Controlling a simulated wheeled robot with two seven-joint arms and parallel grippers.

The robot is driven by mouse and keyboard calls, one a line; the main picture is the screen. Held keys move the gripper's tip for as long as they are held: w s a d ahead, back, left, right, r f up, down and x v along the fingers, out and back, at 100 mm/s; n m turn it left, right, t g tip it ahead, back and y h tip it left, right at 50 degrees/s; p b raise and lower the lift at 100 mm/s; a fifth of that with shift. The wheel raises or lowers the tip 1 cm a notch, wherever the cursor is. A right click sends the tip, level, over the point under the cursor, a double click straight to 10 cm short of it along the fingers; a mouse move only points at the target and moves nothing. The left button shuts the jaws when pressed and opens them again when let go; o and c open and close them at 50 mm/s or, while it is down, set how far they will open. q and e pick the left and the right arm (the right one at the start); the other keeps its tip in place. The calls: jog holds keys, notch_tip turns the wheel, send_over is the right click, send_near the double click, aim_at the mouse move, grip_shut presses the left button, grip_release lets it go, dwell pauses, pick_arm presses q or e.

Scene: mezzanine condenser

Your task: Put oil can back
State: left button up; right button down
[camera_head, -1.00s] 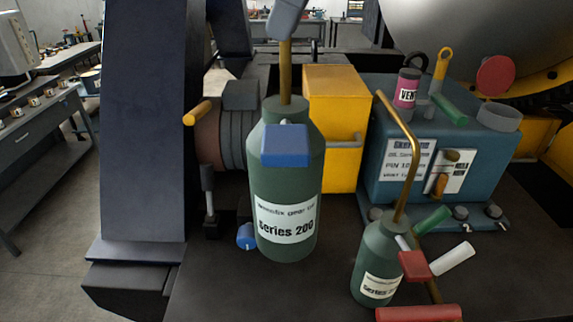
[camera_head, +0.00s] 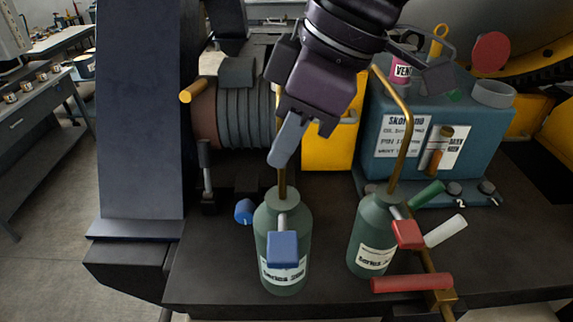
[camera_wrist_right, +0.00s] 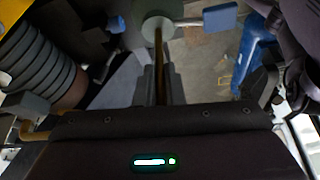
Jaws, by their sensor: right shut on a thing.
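A green oil can (camera_head: 283,215) with a blue trigger and a "Series 200" label is upright near the table's front edge. My right gripper (camera_head: 282,157) is shut on its brass spout, above the can's shoulder. I cannot tell whether its base touches the table. The right wrist view looks down on the can's top (camera_wrist_right: 158,28), the spout and the blue trigger (camera_wrist_right: 220,18). A second green oil can (camera_head: 367,230) with a red trigger and a bent brass spout stands just to the right, apart from the first. My left gripper is not in view.
A teal box (camera_head: 400,185) with labels stands behind the second can. A yellow block (camera_head: 325,152) and a ribbed cylinder (camera_head: 245,118) are behind my gripper. A red-handled bar (camera_head: 412,283) lies at the front right. A dark upright column (camera_head: 140,120) stands left.

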aim_at(286, 198)
jog(key=shift+w+f, duration=0.1)
jog(key=shift+f, duration=1.95)
jog(key=c, duration=1.5)
grip_release()
jog(key=shift+f, duration=0.1)
jog(key=shift+d+r, duration=0.2)
jog(key=shift+r, duration=0.4)
jog(key=v, duration=1.1)
